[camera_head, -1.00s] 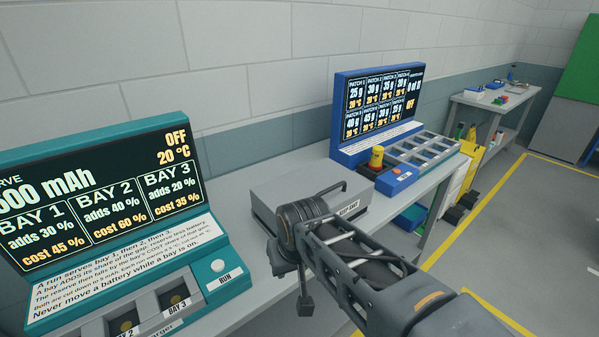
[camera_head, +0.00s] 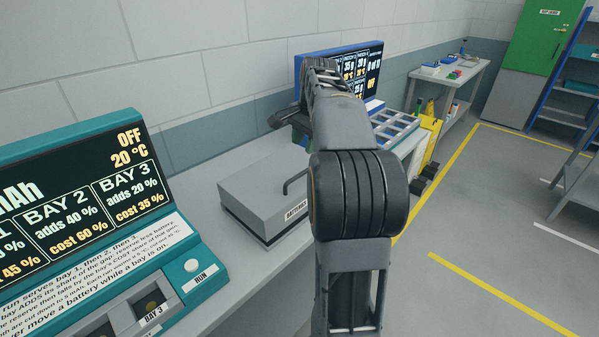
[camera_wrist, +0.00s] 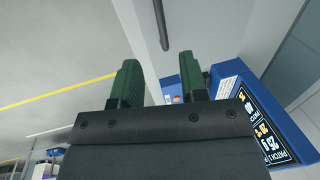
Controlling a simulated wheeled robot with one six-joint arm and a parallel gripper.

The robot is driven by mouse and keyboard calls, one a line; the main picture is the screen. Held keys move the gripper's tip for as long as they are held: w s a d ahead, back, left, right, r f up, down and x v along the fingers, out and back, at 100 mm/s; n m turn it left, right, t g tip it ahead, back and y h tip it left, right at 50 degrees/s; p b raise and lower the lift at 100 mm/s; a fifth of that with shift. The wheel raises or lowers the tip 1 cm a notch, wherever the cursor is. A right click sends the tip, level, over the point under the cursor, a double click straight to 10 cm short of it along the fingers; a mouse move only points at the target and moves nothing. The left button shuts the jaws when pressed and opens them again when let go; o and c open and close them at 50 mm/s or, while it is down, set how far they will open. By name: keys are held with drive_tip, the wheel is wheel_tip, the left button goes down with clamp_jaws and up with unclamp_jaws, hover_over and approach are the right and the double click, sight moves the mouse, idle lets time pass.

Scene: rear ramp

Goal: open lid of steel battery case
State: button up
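The steel battery case (camera_head: 250,184), a grey box with a label reading BATTERIES on its front, sits on the bench with its lid closed. A dark bent handle (camera_head: 293,183) stands at its right side, partly behind my arm. In the wrist view a dark bar (camera_wrist: 160,24) ahead of the fingers looks like this handle. My gripper (camera_wrist: 160,72) has its two green fingers apart with nothing between them. In the head view my arm arches up in front of the case and its far end is beyond the case, near the blue panel; the fingertips are mostly hidden there.
A teal console (camera_head: 120,205) with a RUN button stands left of the case. A blue panel (camera_head: 322,64) with a grey tray (camera_head: 398,128) stands beyond it. A wall runs behind the bench. Open floor with yellow lines lies to the right.

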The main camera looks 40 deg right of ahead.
sight(298, 175)
drive_tip(key=f, duration=0.3)
drive_tip(key=w+f, duration=0.1)
drive_tip(key=f, duration=0.3)
drive_tip(key=w+f, duration=0.1)
drive_tip(key=f, duration=0.3)
drive_tip(key=shift+a, duration=0.2)
drive_tip(key=shift+c, duration=0.5)
clamp_jaws()
